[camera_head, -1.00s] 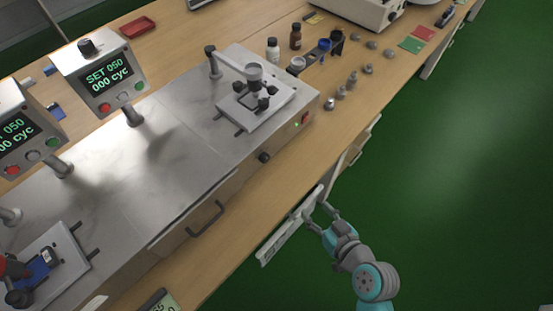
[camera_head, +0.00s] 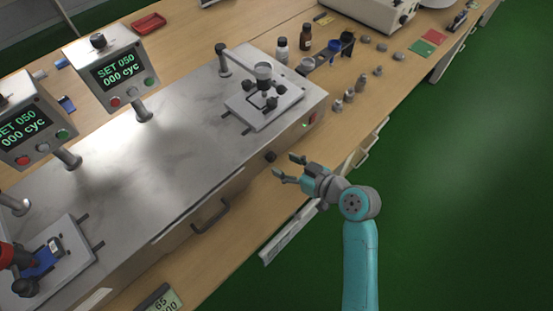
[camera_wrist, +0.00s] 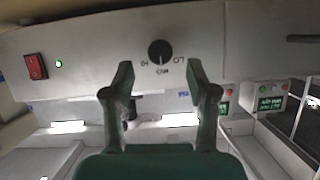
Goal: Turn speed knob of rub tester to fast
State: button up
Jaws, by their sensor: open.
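The rub tester (camera_head: 165,150) is a long metal-topped machine on the wooden bench. Its black round speed knob (camera_head: 270,157) sits on the front face, and also shows in the wrist view (camera_wrist: 160,52). In the wrist view the panel lettering appears upside down, with HI left of the knob and LO right. I cannot clearly tell the knob's pointer setting. My gripper (camera_head: 287,166) is open and empty in front of the knob, pointing at the panel. In the wrist view its fingers (camera_wrist: 160,72) stand either side of the knob's line, apart from it.
A red power switch (camera_wrist: 36,67) and a lit green lamp (camera_wrist: 59,64) are on the same panel. A drawer-style handle (camera_head: 211,216) sticks out of the front. Bottles (camera_head: 281,48) and small metal weights (camera_head: 349,94) stand on the bench beyond. Open green floor lies right.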

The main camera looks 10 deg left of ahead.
aim_at(274, 159)
jog(key=shift+x, duration=2.3)
grip_shut()
jog(key=shift+m, duration=0.3)
jog(key=m+g+y, duration=0.2)
jog(key=m, duration=0.1)
jog(key=shift+w+d+f+m, duration=0.1)
jog(key=shift+w+d+m, duration=0.05)
jog(key=shift+m, duration=0.15)
jog(key=m+g+y, duration=0.1)
jog(key=m+y, duration=0.1)
jog(key=m, duration=0.2)
jog(key=shift+f, duration=0.1)
jog(key=shift+m, duration=0.3)
